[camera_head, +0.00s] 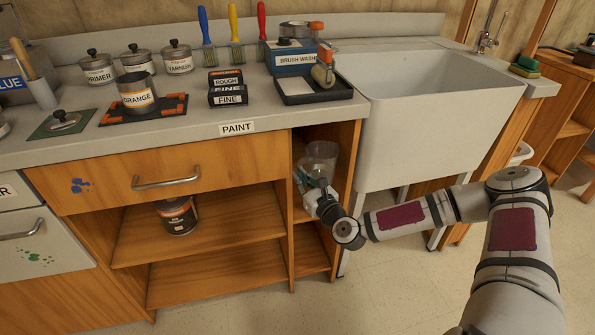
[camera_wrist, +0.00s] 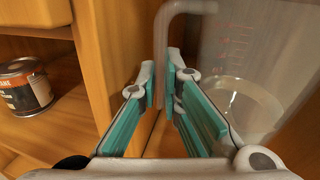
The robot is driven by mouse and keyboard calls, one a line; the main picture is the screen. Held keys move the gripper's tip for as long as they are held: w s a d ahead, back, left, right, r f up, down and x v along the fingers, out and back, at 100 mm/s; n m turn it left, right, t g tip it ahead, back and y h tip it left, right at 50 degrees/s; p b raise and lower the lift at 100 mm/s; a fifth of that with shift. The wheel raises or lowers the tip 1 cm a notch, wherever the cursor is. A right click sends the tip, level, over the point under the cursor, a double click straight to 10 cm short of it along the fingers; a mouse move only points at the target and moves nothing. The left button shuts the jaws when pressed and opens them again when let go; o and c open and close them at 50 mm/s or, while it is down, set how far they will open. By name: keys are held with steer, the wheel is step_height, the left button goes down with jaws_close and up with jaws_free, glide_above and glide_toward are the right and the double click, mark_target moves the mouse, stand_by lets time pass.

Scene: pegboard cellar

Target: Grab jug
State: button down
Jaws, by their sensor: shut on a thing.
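The jug (camera_head: 322,156) is clear and stands in the narrow open compartment at the right end of the cabinet. In the wrist view the jug (camera_wrist: 250,65) fills the right side, with red measuring marks and a pale round base. Its handle (camera_wrist: 161,55) faces my gripper and comes down between the fingers. My gripper (camera_wrist: 164,90) has teal pads and is shut on the handle. In the head view my gripper (camera_head: 311,182) reaches into the compartment from the front and covers the jug's lower part.
A wooden divider (camera_wrist: 100,55) stands close to the left of my fingers. The compartment's right wall (camera_head: 349,160) is near the jug. A dark can (camera_head: 177,215) sits on the shelf to the left. The worktop (camera_head: 200,128) is above, and a sink (camera_head: 430,110) stands to the right.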

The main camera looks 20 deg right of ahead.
steer(key=s+p, duration=0.2)
steer(key=s, duration=1.3)
